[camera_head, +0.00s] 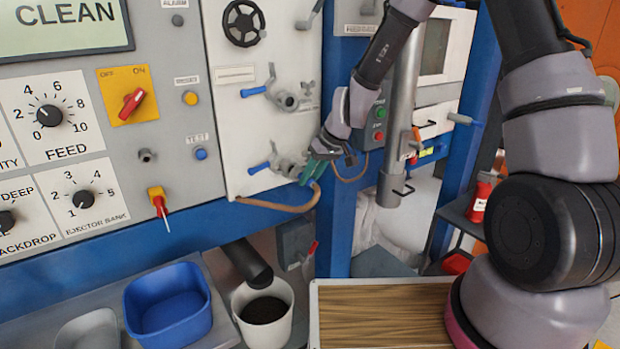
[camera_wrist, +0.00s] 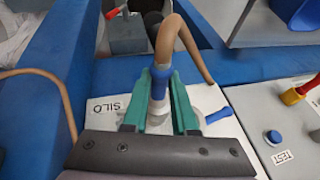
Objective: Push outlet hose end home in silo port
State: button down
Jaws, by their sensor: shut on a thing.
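The outlet hose (camera_head: 280,207) is tan and loops below the white panel. In the wrist view its end has a blue collar (camera_wrist: 160,73), with a grey metal part below it. My gripper (camera_head: 314,172) has green fingers, which also show in the wrist view (camera_wrist: 160,105), one on each side of the hose end and shut on it. The silo port (camera_head: 284,164) is a grey metal valve fitting with a blue lever (camera_wrist: 218,116), beside the SILO label (camera_wrist: 115,106). The hose end is in line with the port; the fingers hide how deep it sits.
A similar valve (camera_head: 286,98) with a blue handle is above on the panel. A second tan hose (camera_wrist: 48,78) runs at the left of the wrist view. Below stand a blue bin (camera_head: 168,305) and a white bucket (camera_head: 263,312). A vertical metal pipe (camera_head: 400,110) is to the right.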

jog(key=shift+w+a, duration=0.7)
jog(key=shift+w, duration=0.25)
jog(key=c, duration=0.6)
grip_release()
jog(key=shift+r, duration=0.1)
jog(key=v, duration=1)
jog(key=shift+d+r, duration=0.15)
jog(key=shift+r, duration=0.15)
